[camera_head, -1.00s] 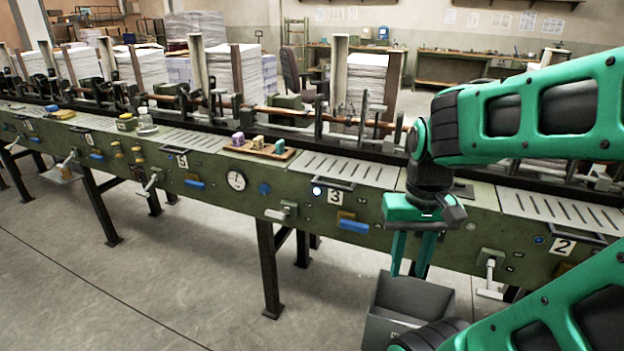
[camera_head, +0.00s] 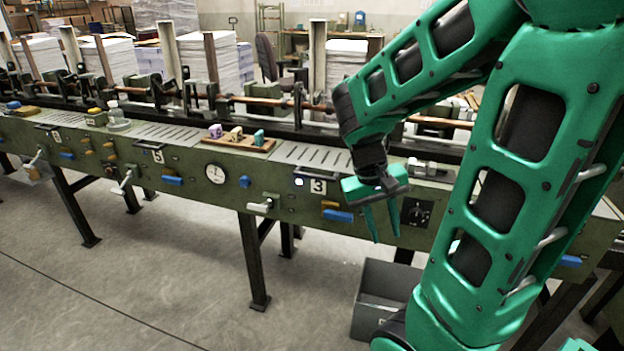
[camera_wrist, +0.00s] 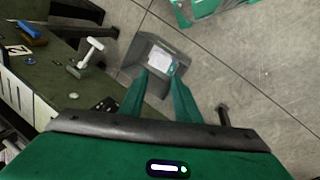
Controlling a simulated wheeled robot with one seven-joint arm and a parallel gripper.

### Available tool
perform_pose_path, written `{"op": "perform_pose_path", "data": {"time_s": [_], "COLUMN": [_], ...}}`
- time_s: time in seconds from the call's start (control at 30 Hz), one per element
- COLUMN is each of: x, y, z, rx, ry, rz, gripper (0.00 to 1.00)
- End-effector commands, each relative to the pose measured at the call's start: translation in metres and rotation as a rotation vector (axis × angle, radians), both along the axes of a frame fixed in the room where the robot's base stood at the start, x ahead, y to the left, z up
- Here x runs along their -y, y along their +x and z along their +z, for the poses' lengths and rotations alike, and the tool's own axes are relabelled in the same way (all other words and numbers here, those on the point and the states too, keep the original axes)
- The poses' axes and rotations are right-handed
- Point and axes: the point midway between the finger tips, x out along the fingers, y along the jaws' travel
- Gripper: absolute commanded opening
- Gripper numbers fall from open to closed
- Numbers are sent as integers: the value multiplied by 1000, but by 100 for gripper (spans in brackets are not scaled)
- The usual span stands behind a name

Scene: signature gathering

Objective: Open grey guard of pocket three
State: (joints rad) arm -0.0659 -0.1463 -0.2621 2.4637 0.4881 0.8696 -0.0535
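My gripper (camera_head: 384,234) hangs to the right of the plate, fingers pointing down, in front of the machine's front panel. Its two fingers are apart and empty. The wrist view also shows the fingers (camera_wrist: 162,78) apart, over the floor and a grey bin. My arm hides the machine to the right of pocket three.
A wooden tray with small coloured items (camera_head: 238,141) sits left of the guard. Below the 3 plate is a blue handle (camera_head: 338,215); a grey lever (camera_head: 262,205) juts out to the left. A grey bin (camera_head: 372,300) stands on the floor below my gripper. Floor at left is clear.

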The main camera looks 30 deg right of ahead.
Motion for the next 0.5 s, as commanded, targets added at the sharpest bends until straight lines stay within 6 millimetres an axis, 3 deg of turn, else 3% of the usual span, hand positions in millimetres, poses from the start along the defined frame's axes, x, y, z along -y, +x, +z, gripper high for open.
{"op": "perform_pose_path", "data": {"time_s": [0.3, 0.5], "x": [19, 15], "y": [76, 128], "z": [-25, -30], "rx": [-123, -165], "ry": [-328, -573], "rz": [140, 263], "gripper": [30, 30]}}
